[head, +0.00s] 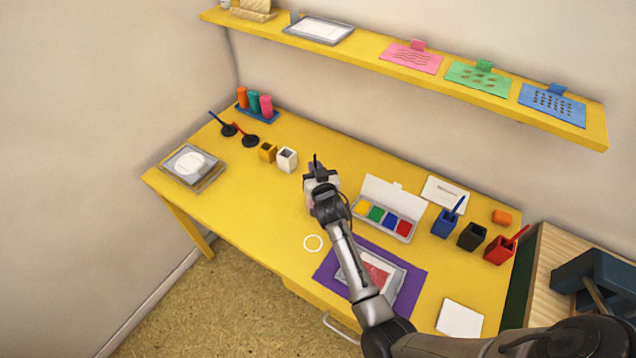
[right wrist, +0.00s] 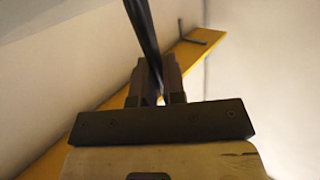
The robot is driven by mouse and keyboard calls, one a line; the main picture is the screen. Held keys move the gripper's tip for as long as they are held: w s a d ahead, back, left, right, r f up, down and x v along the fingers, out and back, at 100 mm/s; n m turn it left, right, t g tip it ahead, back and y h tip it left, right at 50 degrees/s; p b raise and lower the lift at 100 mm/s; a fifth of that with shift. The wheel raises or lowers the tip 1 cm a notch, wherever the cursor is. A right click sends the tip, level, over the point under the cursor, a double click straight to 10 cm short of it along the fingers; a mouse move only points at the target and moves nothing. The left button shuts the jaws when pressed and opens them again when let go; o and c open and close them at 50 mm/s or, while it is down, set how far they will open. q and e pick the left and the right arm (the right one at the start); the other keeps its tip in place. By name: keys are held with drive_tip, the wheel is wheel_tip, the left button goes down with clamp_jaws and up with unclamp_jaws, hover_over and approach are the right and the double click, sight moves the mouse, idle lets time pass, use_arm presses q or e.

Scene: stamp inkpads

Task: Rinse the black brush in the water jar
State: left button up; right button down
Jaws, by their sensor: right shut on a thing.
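My right gripper (head: 315,172) is over the middle of the yellow table, seen from behind its arm. In the right wrist view its fingers (right wrist: 157,85) are shut on the black brush (right wrist: 142,28), a dark stick that runs up out of the picture. In the head view a short dark end of the brush (head: 315,159) shows above the gripper. I cannot clearly make out the water jar; something pale lies partly hidden at the gripper, and I cannot tell what it is. The black cup (head: 473,236) shows no brush. My left gripper is not in view.
A paint box (head: 385,214) with an open lid stands just right of the gripper. White (head: 287,160) and yellow (head: 267,152) square holders stand to its left. Blue (head: 445,223) and red (head: 498,250) cups hold brushes. A purple mat (head: 418,283) lies in front. A shelf (head: 370,58) runs above.

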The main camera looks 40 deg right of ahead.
drive_tip(key=shift+s, duration=0.15)
drive_tip(key=shift+s+d+p, duration=0.2)
drive_tip(key=shift+s+p, duration=0.25)
drive_tip(key=shift+s, duration=0.05)
drive_tip(key=shift+s+d+p, duration=0.15)
drive_tip(key=shift+s+p, duration=0.25)
drive_tip(key=shift+s, duration=0.05)
wheel_tip(320, 180, up, 10)
drive_tip(key=p, duration=0.9)
drive_tip(key=shift+f, duration=0.15)
idle(0.7)
